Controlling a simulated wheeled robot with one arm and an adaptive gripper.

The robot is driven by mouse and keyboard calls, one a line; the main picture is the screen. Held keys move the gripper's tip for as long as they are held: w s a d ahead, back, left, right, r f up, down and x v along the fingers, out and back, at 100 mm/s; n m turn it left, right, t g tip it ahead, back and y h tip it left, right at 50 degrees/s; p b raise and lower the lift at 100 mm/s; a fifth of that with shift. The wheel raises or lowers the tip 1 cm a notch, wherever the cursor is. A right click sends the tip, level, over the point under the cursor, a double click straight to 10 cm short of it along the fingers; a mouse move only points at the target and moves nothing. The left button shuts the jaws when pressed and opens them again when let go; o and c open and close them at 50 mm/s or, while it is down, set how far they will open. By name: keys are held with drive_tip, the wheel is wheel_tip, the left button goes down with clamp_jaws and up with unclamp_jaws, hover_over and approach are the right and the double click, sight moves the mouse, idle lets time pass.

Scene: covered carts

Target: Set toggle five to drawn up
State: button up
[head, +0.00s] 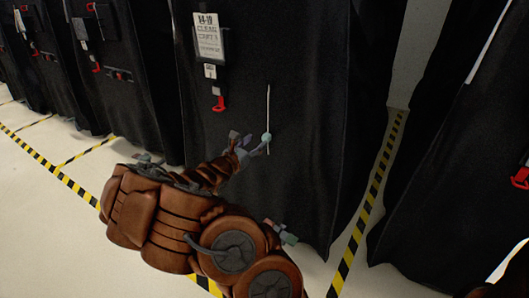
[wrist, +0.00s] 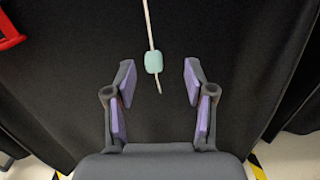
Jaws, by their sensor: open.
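A pale green toggle (wrist: 154,62) sits on a thin white cord (wrist: 149,22) that hangs down the front of a black cover. A short tail of cord shows below the toggle. In the head view the toggle (head: 266,137) is low on the cord (head: 268,108), right beside my gripper (head: 248,146). In the wrist view my gripper (wrist: 157,80) is open and empty. The toggle lies between and slightly beyond the fingertips, apart from both. I cannot read a number five on it.
The covered cart (head: 300,200) carries a white label (head: 208,36) and a red hook (head: 218,103) to the left of the cord. More covered carts stand left and right. Yellow-black tape (head: 345,262) marks the floor.

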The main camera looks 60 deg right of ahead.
sight(264, 139)
drive_tip(key=shift+n+t, duration=0.5)
drive_tip(key=shift+n, duration=0.2)
drive_tip(key=shift+w+d+f+b, duration=0.25)
drive_tip(key=shift+d+f+b, duration=0.2)
drive_tip(key=shift+d, duration=0.9)
drive_tip(key=shift+w+d+f+b, duration=0.2)
drive_tip(key=shift+d+f+b, duration=0.3)
drive_tip(key=shift+d, duration=0.85)
drive_tip(key=shift+w+d+f+b, duration=0.3)
drive_tip(key=shift+d+f, duration=0.25)
drive_tip(key=shift+d, duration=0.8)
drive_tip(key=shift+s, duration=0.1)
drive_tip(key=shift+c, duration=0.4)
clamp_jaws()
